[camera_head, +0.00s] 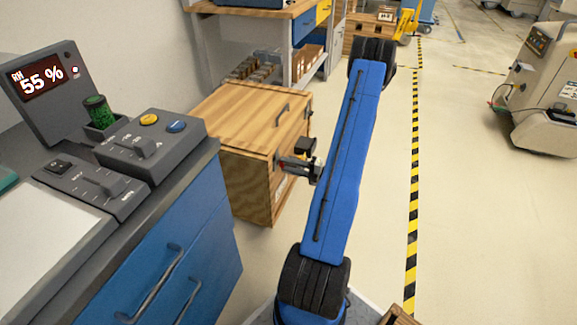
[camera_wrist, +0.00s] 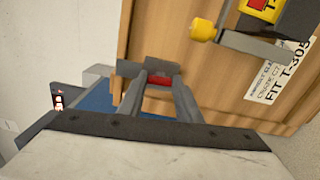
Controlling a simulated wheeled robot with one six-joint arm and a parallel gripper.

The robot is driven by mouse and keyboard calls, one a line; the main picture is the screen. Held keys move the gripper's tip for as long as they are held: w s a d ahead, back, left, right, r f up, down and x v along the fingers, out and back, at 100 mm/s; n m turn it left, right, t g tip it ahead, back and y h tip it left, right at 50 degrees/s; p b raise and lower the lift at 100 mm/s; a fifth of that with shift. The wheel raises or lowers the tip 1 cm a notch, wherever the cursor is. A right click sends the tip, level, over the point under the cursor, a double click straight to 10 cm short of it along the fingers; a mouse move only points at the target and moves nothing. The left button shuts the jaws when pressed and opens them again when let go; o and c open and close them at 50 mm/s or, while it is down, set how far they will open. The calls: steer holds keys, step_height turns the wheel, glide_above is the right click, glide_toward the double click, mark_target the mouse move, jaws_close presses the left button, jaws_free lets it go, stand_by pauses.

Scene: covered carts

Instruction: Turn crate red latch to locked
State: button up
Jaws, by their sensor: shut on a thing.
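The wooden crate (camera_head: 245,115) stands on the floor beside the blue workbench, its lid down. My gripper (camera_head: 287,164) is at the crate's front face, near its upper left part. In the wrist view my gripper (camera_wrist: 160,86) is shut on the red latch (camera_wrist: 158,81), with one finger on each side of it. A dark grey bracket (camera_wrist: 150,67) shows just beyond the fingertips. The fingers cover part of the latch, and I cannot read any lock marking beside it. A second latch with a yellow knob (camera_wrist: 203,30) is on the same face, to the right.
A white label (camera_wrist: 283,72) is on the crate face. The workbench (camera_head: 190,235) with control boxes is close on the left. A shelf unit (camera_head: 300,60) stands behind the crate. Open floor lies right of my arm, with a striped line (camera_head: 414,190) and a wheeled machine (camera_head: 540,90).

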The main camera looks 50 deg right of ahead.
steer(key=shift+d, duration=0.1)
stand_by(0.4)
steer(key=o, duration=1)
steer(key=shift+o, duration=0.2)
steer(key=shift+s, duration=0.15)
steer(key=v, duration=1.7)
steer(key=shift+s, duration=0.2)
